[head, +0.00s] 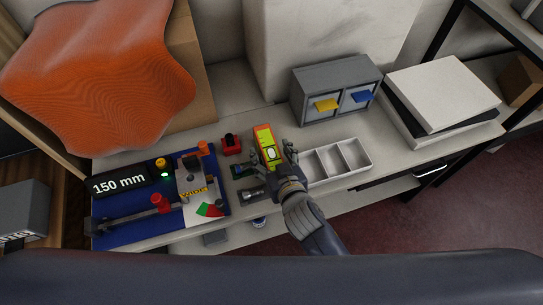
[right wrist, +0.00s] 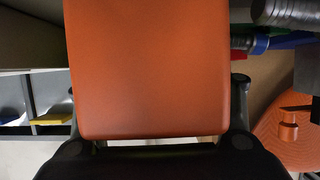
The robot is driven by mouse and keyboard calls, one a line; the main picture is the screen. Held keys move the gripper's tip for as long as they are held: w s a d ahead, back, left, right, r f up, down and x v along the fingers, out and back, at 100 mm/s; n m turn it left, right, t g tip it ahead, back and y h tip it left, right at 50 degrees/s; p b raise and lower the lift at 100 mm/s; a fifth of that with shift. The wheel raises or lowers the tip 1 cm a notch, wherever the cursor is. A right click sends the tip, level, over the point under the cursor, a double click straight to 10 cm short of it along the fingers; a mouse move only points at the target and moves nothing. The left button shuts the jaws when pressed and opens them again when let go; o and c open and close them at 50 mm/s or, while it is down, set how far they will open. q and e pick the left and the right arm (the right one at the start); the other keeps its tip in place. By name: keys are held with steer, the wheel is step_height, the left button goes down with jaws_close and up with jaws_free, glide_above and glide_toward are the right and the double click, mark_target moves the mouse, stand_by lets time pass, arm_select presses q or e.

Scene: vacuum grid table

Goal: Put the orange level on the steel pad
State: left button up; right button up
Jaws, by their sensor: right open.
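The orange level (head: 263,134), with a yellow-green face and a vial, is at the middle of the bench in the head view. My right gripper (head: 272,153) is open, with its fingers on either side of the level's near part. In the right wrist view, the level's plain orange side (right wrist: 150,70) fills the space between the fingers. I cannot tell whether they touch it. A grey metal block (head: 190,178) with a yellow label stands on a blue board (head: 222,208) left of the gripper; it may hold the steel pad. My left gripper is not in view.
A red holder (head: 231,144) sits just left of the level. A white divided tray (head: 340,162) is right of my gripper, with a grey drawer unit (head: 334,88) behind. A black "150 mm" display (head: 120,185) and a red knob (head: 160,204) crowd the blue board.

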steer(key=c, duration=1.4)
steer(key=shift+w+r, duration=0.1)
jaws_close()
steer(key=shift+r, duration=0.15)
